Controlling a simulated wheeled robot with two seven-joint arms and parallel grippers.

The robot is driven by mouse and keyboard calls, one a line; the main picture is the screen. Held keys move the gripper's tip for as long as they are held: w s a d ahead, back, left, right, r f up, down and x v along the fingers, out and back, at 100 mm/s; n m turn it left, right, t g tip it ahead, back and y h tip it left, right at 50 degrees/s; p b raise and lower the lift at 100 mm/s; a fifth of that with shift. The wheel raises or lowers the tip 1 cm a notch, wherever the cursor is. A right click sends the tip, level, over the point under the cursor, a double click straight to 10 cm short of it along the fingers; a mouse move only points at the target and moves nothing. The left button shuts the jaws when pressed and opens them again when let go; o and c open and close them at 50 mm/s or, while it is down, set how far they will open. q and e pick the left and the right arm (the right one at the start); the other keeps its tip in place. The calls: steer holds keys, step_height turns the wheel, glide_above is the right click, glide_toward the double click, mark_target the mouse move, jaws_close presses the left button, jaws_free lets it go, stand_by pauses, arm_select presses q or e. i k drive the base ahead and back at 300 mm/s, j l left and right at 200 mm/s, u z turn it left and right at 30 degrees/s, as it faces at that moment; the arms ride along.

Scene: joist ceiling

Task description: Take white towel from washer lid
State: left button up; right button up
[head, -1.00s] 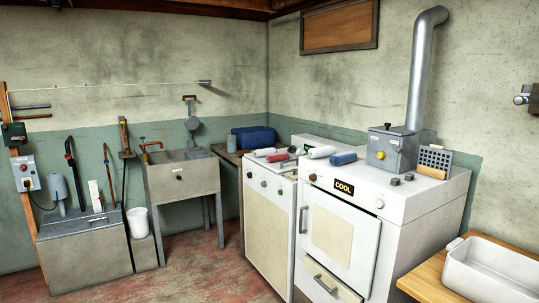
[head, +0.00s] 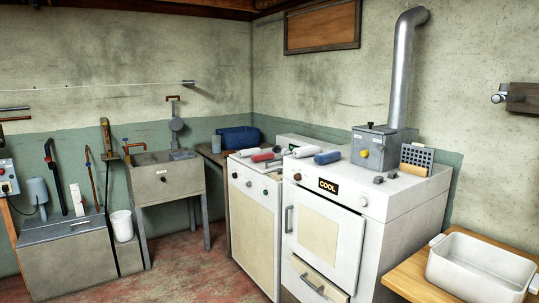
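A white washer-like machine (head: 253,215) with knobs on its front stands left of the white machine marked COOL (head: 318,235). Several rolled, towel-like things lie across the two tops. A white roll (head: 248,152) lies at the left on the washer top, beside a red roll (head: 263,157). Another white roll (head: 304,151) lies near the left edge of the COOL machine, next to a blue roll (head: 327,157). At this distance I cannot tell for sure which white roll is the towel. Neither of my grippers is in view.
A stone sink (head: 165,183) and a grey chest (head: 65,255) stand at the left. A wooden table (head: 400,278) with a white basin (head: 480,268) is at the front right. A metal box (head: 384,148) with a flue stands on the COOL machine. Red floor (head: 185,270) is clear ahead.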

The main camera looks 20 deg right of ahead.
mark_target(244, 153)
steer(key=i+z, duration=0.2)
steer(key=z, duration=0.25)
steer(key=i+z, duration=0.2)
steer(key=z, duration=0.3)
steer(key=i+j+z, duration=0.35)
steer(key=i+j, duration=0.15)
steer(key=i+j+z, duration=0.35)
steer(key=i+j, duration=0.55)
steer(key=j, duration=0.15)
steer(key=i+j, duration=0.3)
steer(key=i+j+z, duration=0.1)
steer(key=i+j, duration=0.2)
steer(key=j, duration=0.25)
steer(key=i+j, duration=0.3)
steer(key=j, duration=0.15)
steer(key=i+j, duration=0.3)
steer(key=j, duration=0.2)
steer(key=l+z, duration=0.05)
